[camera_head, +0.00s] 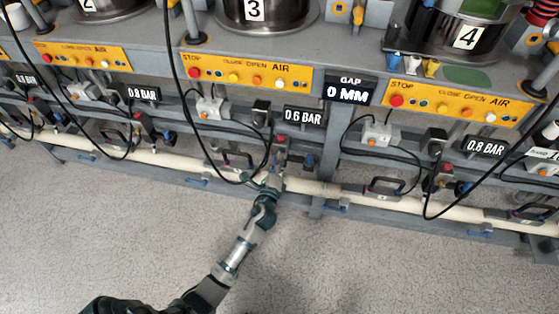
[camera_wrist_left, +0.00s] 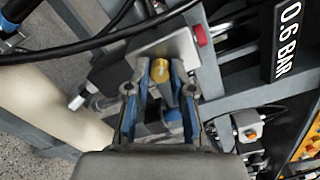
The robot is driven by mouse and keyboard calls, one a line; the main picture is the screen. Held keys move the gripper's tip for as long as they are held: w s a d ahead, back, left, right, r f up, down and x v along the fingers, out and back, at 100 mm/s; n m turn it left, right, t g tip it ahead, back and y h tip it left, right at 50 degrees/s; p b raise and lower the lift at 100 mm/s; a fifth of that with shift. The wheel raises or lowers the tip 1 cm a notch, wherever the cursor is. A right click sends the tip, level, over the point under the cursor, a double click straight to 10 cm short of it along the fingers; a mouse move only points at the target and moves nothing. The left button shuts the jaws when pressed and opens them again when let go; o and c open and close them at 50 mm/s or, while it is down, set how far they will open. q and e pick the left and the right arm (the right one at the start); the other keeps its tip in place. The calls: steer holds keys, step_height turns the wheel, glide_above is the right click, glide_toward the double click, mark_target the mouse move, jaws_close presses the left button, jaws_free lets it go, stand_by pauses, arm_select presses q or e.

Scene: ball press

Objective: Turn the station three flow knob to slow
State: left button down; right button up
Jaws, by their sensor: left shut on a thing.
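In the head view my left gripper (camera_head: 273,180) reaches up to the valve group of station three, under its 0.6 BAR display (camera_head: 303,116). In the left wrist view the two fingers of the left gripper (camera_wrist_left: 160,88) are closed around a small brass-coloured knob (camera_wrist_left: 160,70), which appears to be the flow knob. Blue parts show beside and between the fingers. The knob's marking and setting cannot be read. My right gripper is not in view.
A red knob (camera_head: 281,138) and a blue fitting (camera_head: 310,160) sit close by. A black hose (camera_head: 178,85) hangs nearby. A cream pipe (camera_head: 350,194) runs along the frame. The floor (camera_head: 400,265) in front is clear.

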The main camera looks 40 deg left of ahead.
arm_select(q)
steer(key=n, duration=1.1)
steer(key=f+n, duration=0.1)
steer(key=n, duration=0.4)
steer(key=shift+s+n, duration=0.15)
steer(key=shift+n, duration=0.25)
stand_by(0.3)
steer(key=c, duration=1)
jaws_free()
steer(key=shift+r, duration=0.15)
